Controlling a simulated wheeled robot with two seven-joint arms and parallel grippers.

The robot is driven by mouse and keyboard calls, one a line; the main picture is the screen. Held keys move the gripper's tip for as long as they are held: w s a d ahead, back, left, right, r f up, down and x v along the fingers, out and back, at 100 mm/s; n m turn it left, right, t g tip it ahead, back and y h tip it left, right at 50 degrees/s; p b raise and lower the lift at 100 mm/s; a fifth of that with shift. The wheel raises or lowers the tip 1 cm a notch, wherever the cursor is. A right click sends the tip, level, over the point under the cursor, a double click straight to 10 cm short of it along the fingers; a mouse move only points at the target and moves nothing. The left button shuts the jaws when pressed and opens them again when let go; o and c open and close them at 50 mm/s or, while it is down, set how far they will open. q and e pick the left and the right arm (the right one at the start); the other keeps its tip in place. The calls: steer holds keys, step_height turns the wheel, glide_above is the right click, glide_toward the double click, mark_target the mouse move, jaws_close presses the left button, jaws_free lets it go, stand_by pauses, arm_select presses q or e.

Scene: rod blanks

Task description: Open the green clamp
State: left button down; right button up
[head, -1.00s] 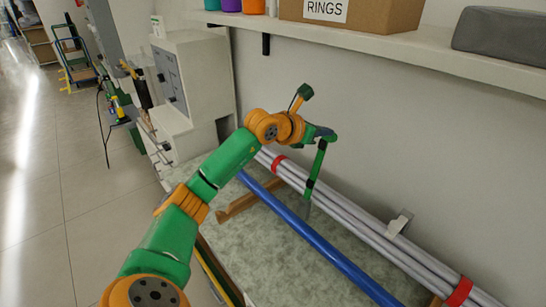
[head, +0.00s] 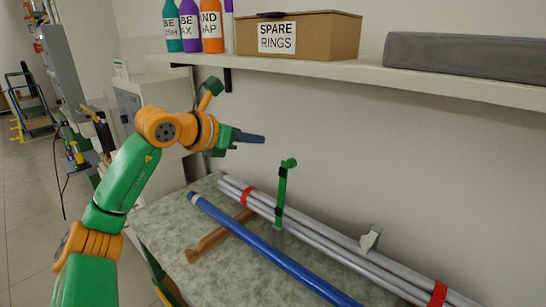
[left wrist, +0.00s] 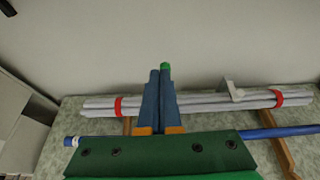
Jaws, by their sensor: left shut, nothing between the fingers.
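The green clamp (head: 281,193) stands upright at the bundle of grey rods (head: 320,235), with a short bent piece at its top. I cannot tell how its lower end sits on the rods. My left gripper (head: 262,138) is shut and empty, up and to the left of the clamp's top, with a gap between them. In the left wrist view the closed fingers (left wrist: 161,90) point toward the wall, and a green tip (left wrist: 165,66) shows just past them; the rest of the clamp is hidden behind them. My right gripper is not in view.
A blue rod (head: 262,244) lies in front of the bundle over a wooden support (head: 215,240). Red bands (head: 248,195) wrap the grey rods, and a metal bracket (head: 371,238) stands by them. Above, a shelf (head: 420,82) holds a spare rings box (head: 340,36) and bottles.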

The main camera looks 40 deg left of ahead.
arm_select(q)
steer(key=s+a+f+b, duration=0.2)
steer(key=s+f+b, duration=0.1)
steer(key=s+f, duration=0.15)
arm_select(e)
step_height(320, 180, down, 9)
steer(key=b, duration=0.3)
arm_select(q)
steer(key=p, duration=1.2)
glide_toward(285, 165)
steer(key=x, duration=0.5)
steer(key=shift+w+r, duration=0.15)
steer(key=shift+w+f+p, duration=0.3)
steer(key=shift+w+p, duration=0.05)
steer(key=shift+w, duration=0.2)
steer(key=shift+f, duration=0.1)
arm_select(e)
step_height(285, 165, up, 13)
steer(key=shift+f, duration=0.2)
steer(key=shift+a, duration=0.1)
